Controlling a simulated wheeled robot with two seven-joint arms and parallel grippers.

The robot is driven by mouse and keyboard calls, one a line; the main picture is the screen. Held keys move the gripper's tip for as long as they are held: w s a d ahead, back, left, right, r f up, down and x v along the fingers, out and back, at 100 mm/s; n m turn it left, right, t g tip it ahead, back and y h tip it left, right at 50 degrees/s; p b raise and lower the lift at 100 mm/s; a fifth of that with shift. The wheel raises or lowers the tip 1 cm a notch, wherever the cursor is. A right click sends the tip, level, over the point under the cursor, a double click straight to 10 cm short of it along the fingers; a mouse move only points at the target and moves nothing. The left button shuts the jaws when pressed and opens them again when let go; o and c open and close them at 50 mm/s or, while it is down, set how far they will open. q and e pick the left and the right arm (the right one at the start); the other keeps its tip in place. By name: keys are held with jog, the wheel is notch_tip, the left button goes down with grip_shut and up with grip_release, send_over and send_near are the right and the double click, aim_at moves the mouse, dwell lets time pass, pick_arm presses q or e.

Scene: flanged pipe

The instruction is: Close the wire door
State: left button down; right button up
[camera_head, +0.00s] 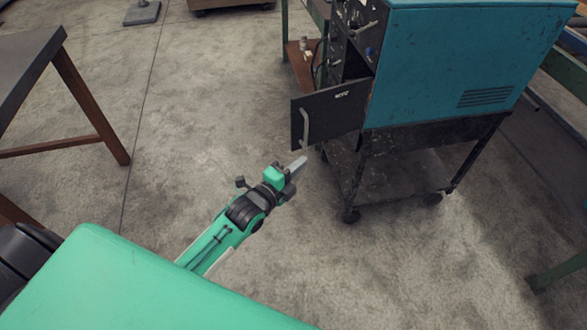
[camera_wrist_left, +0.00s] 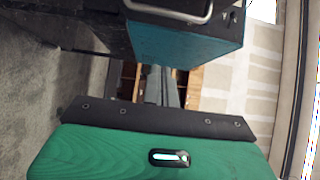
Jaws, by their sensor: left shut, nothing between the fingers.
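The wire door (camera_head: 338,112) is a dark flat panel with small light lettering and a pale bar handle (camera_head: 306,127). It stands open, swung out from the front of the teal machine (camera_head: 455,70), with a dark opening behind its upper edge. My left gripper (camera_head: 297,164) is shut and empty, just below the door's lower handle-side corner in the head view, and appears apart from it. The left wrist view shows its fingers (camera_wrist_left: 162,85) together, with a metal bar handle (camera_wrist_left: 175,12) on a dark panel at the top edge. My right gripper is not in view.
The machine sits on a dark wheeled cart (camera_head: 395,177). A table with brown legs (camera_head: 92,105) stands at the left. A green-legged bench (camera_head: 300,55) with small items stands behind the door. The concrete floor between table and cart is clear.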

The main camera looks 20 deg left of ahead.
aim_at(304, 143)
pick_arm(q)
jog(key=w, duration=0.2)
jog(key=w+a, duration=0.1)
jog(key=w, duration=0.5)
jog(key=shift+w+a+p, duration=0.15)
jog(key=shift+w+p, duration=0.05)
jog(key=shift+p, duration=0.1)
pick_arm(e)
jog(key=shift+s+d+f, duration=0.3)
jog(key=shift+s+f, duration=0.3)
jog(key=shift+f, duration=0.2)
pick_arm(q)
jog(key=shift+a, duration=0.1)
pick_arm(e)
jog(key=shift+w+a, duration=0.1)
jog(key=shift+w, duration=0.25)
